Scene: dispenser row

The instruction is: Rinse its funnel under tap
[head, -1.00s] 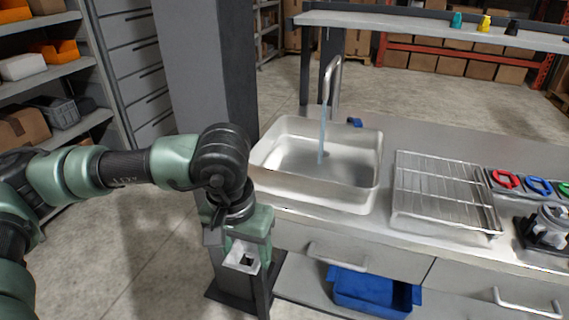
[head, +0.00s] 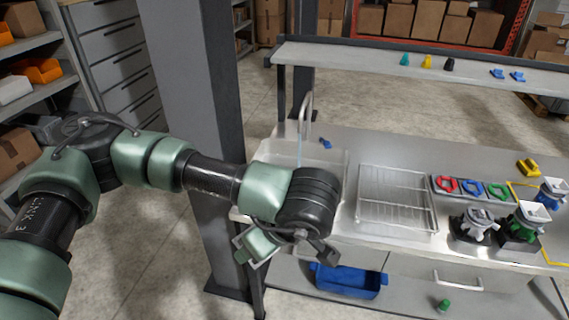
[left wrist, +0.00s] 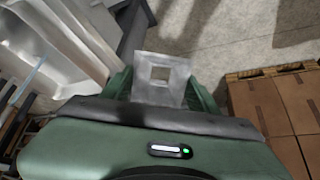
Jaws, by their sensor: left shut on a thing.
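My left gripper (head: 256,248) is shut on a pale grey square funnel (left wrist: 161,93), whose square opening shows in the left wrist view. In the head view it hangs beside the counter's front left corner, below the sink's rim, with the funnel mostly hidden. The tap (head: 307,107) stands at the back of the sink (head: 331,154), and a thin stream of water (head: 299,148) falls from it. My left arm hides much of the sink. The funnel is apart from the stream. The sink also shows at upper left in the left wrist view (left wrist: 62,40). My right gripper is out of view.
A wire drying rack (head: 397,197) lies right of the sink. Red, blue and green rings sit beyond it, near a grey dispenser (head: 474,226) and a green dispenser (head: 522,224). A grey column (head: 192,90) stands left of the counter. A blue bin (head: 347,281) sits below.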

